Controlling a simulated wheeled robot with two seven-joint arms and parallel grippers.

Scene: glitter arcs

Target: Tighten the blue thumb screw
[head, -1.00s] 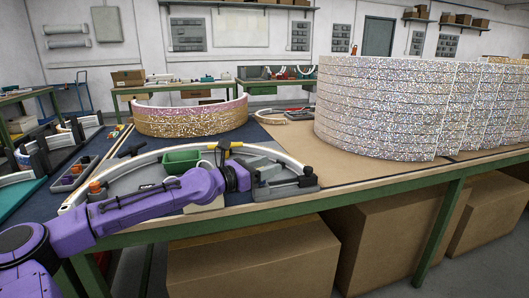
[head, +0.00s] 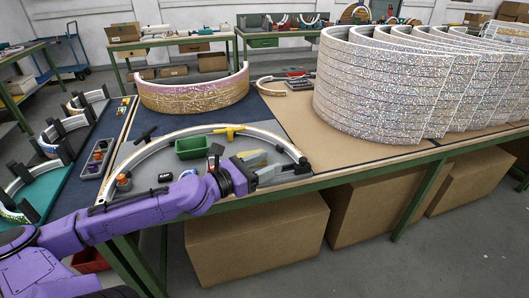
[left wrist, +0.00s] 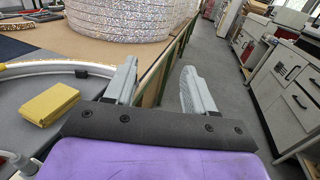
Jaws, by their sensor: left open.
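I cannot make out a blue thumb screw in either view. A curved pale arc strip (head: 160,141) lies on the grey work board (head: 140,157), its right end close to my left gripper. My left gripper (head: 272,173) is over the board's right front edge in the head view. In the left wrist view its two grey fingers (left wrist: 158,75) stand wide apart with nothing between them. The arc's pale band also shows in the left wrist view (left wrist: 45,67), left of the fingers. My right gripper is not in view.
On the board are a green bin (head: 191,148), a yellow T-handle (head: 228,130), a black T-handle (head: 145,134) and a yellow block (left wrist: 50,103). A pink-gold glitter arc (head: 193,95) and tall stacked silver glitter arcs (head: 375,95) stand behind. Cardboard boxes (head: 255,225) fill the space below.

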